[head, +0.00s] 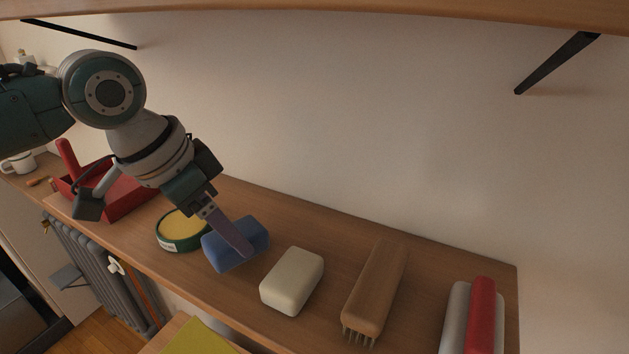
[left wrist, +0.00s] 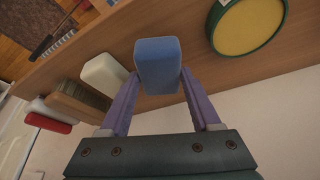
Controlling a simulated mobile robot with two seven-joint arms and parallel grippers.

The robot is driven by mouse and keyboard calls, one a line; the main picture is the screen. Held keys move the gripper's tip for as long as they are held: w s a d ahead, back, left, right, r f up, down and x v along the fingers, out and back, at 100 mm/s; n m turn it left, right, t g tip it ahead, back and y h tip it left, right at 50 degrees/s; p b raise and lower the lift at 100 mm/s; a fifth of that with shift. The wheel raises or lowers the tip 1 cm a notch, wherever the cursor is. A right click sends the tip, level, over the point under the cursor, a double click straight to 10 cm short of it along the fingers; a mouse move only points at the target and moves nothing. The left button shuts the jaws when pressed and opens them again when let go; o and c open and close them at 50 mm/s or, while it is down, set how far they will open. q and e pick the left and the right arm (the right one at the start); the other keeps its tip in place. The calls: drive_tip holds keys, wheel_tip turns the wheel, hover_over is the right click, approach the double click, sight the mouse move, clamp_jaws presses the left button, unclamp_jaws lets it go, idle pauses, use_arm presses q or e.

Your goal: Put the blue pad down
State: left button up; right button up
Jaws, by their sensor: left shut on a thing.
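The blue pad (head: 249,249) is a small block over the wooden shelf, between a round green tin and a cream block in the head view. My left gripper (head: 241,250) comes down on it from above. In the left wrist view the blue pad (left wrist: 157,62) sits between the two purple fingers of my left gripper (left wrist: 158,85), which are shut on it. The pad is at or very near the shelf top; I cannot tell whether it touches. My right gripper is in neither view.
On the wooden shelf (head: 232,292) stand a green tin with yellow content (head: 182,230), a cream block (head: 292,281), a wooden brush (head: 376,288) and a red and grey item (head: 481,315). A red tray (head: 118,198) is at left. Another shelf (head: 330,10) hangs above.

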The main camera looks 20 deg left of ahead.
use_arm(q)
drive_tip(key=shift+f, duration=0.95)
drive_tip(key=o, duration=1.3)
drive_tip(key=shift+f, duration=0.1)
